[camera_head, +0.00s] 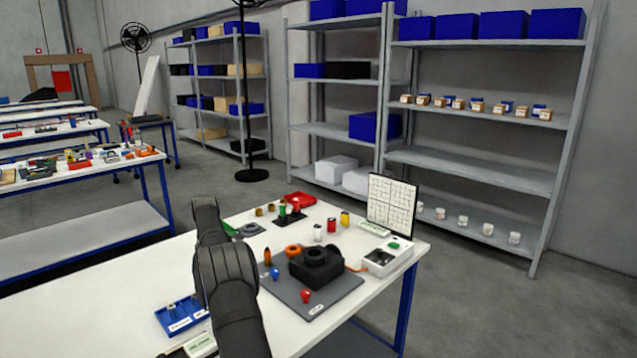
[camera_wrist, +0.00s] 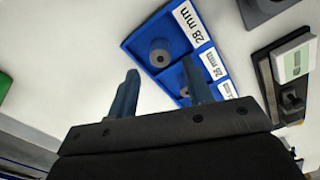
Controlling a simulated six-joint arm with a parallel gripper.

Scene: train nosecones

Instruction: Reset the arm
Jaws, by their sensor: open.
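My gripper (camera_wrist: 160,93) is open and empty in the wrist view, its two dark fingers apart. It hangs above the white table (camera_head: 100,300), next to a blue tray (camera_wrist: 140,48) with labelled compartments. One compartment holds a grey cylindrical part (camera_wrist: 160,55). The right finger overlaps the tray in the picture; I cannot tell the height between them. In the head view my dark arm reaches over the table and hides the gripper itself. The blue tray also shows there (camera_head: 180,316), left of my arm.
A grey mat (camera_head: 335,298) with a black block (camera_head: 315,267) lies right of my arm. Behind it stand coloured cylinders, a red tray (camera_head: 299,199), a white device (camera_head: 388,257) and an upright panel (camera_head: 391,205). The table's front left is clear.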

